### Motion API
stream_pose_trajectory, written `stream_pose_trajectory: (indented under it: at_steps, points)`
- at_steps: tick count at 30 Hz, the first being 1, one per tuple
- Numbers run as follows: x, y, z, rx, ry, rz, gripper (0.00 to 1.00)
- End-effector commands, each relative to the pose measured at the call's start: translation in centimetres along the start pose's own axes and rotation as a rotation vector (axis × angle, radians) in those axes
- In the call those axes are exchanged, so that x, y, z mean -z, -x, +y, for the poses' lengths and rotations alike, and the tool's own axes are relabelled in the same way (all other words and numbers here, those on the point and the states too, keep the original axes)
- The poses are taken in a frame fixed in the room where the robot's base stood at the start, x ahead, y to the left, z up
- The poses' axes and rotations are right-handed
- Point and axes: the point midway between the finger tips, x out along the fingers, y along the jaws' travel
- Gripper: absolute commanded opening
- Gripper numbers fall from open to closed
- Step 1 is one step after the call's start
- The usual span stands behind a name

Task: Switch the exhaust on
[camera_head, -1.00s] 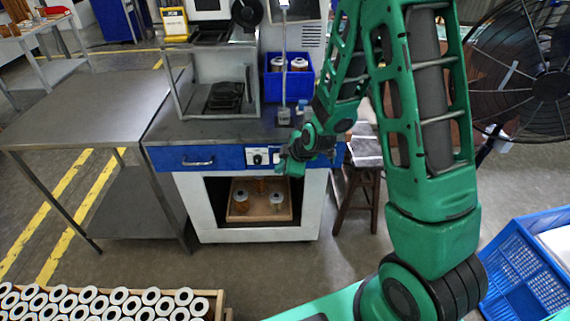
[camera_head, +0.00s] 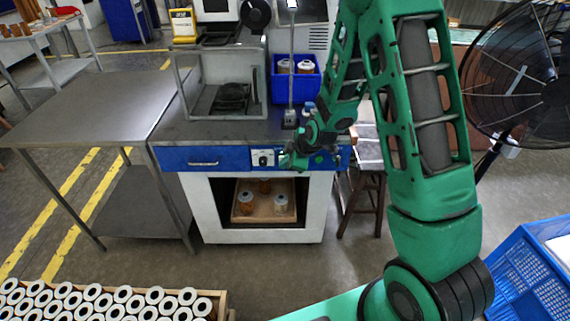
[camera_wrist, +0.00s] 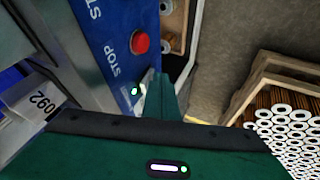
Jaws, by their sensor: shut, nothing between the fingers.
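A white switch plate with a dark round knob (camera_head: 263,157) is on the blue front of the workbench in the head view. I cannot read a label on it. My gripper (camera_head: 287,161) is just right of this plate, close to the bench front. Whether it touches is hidden. In the wrist view my gripper (camera_wrist: 161,92) is shut and empty, its fingers pointing at the blue panel. A red button (camera_wrist: 140,42) marked STOP and a small lit green light (camera_wrist: 134,91) are beside the fingers in that view.
An open cabinet under the bench holds a wooden tray (camera_head: 245,217) with several cartridges. A blue bin (camera_head: 297,86) and a metal frame stand on the bench. A wooden stool (camera_head: 362,188) and a large fan (camera_head: 530,90) are at right. A cartridge crate (camera_wrist: 290,66) is below.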

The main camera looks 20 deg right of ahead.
Motion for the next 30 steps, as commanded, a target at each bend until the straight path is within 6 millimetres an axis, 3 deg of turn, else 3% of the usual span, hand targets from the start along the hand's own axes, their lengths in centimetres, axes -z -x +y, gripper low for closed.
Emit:
stream_pose_trajectory:
  at_steps: [30]
  points:
    - [0.8,1.4,0.6,-0.002,0.001,0.002,0.0]
